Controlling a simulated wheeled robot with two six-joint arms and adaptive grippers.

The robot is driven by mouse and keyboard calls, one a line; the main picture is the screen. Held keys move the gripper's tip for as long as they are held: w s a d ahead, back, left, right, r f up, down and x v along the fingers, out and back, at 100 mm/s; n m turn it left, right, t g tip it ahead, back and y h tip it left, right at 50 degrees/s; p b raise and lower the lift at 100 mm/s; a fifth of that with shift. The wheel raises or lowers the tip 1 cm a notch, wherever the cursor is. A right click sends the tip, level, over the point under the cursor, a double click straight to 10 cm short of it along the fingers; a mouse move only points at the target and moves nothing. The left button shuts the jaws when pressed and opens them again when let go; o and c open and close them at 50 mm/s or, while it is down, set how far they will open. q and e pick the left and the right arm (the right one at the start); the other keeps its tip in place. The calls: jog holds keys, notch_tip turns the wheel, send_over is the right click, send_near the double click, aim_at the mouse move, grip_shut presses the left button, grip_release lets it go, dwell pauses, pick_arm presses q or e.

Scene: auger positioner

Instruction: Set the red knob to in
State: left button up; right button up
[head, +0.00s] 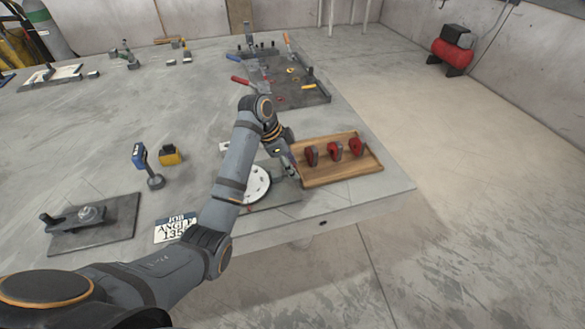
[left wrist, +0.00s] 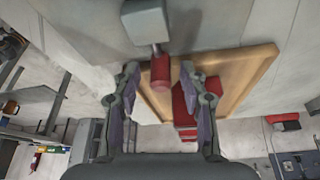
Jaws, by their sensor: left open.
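The red knob (left wrist: 160,74) is a short red cylinder on a thin metal shaft that comes out of a grey block (left wrist: 145,20) in the left wrist view. My left gripper (left wrist: 159,88) is open, with one finger on each side of the knob and a gap visible on both sides. I cannot tell whether the fingertips are level with it in depth. In the head view my left gripper (head: 288,168) is low over the table, beside a white round disc (head: 257,184). The red knob cannot be made out there. My right gripper is not in view.
A wooden tray (head: 343,177) with three red-and-dark pieces (head: 335,151) stands just right of my left gripper. A lettered card (head: 174,229), a blue-headed stand (head: 140,158) and a yellow block (head: 170,155) lie to the left. The table's front edge is close.

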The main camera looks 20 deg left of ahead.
pick_arm(q)
jog(key=shift+w+d+f, duration=0.1)
jog(key=shift+f, duration=0.2)
jog(key=shift+c, duration=0.5)
grip_shut()
